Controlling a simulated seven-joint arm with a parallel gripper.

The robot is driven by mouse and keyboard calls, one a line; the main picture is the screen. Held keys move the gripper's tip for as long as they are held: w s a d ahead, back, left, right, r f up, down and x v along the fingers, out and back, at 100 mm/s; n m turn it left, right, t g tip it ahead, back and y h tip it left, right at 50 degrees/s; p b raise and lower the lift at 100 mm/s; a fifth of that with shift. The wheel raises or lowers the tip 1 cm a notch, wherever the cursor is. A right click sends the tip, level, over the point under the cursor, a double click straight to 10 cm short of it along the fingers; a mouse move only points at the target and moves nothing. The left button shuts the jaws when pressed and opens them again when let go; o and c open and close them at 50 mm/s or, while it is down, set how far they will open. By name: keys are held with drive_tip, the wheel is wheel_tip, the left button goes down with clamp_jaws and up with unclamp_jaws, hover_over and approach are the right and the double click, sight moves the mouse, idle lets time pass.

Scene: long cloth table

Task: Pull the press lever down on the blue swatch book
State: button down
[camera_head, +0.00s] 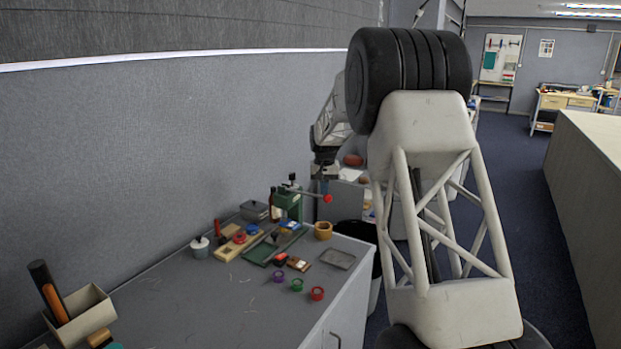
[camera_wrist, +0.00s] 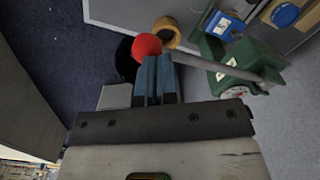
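The green press (camera_head: 289,204) stands at the far end of the table. Its lever (camera_wrist: 215,66) sticks out to the side and ends in a red ball knob (camera_head: 327,198). In the wrist view the knob (camera_wrist: 147,46) is just beyond my fingertips, partly overlapped by them. My gripper (camera_head: 324,187) points down just above the knob; its blue fingers (camera_wrist: 157,62) are together with nothing seen between them. I cannot tell whether they touch the lever. A blue, white-labelled item (camera_wrist: 228,26), apparently the swatch book, lies at the press base.
A wooden cup (camera_head: 323,230) stands beside the press at the table's edge. A grey tray (camera_head: 338,259) and several coloured rings (camera_head: 297,285) lie nearer. A dark bottle (camera_head: 274,204) and grey box (camera_head: 254,211) stand by the wall. The near tabletop is mostly clear.

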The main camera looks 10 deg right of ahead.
drive_tip(key=shift+r, duration=0.1)
idle(0.3)
drive_tip(key=shift+w+a+r, duration=0.1)
drive_tip(key=shift+r, duration=1.2)
drive_tip(key=shift+w+a+r, duration=0.1)
drive_tip(key=shift+r, duration=1.3)
drive_tip(key=r, duration=0.5)
drive_tip(key=shift+w+a, duration=0.2)
drive_tip(key=shift+s+r, duration=0.1)
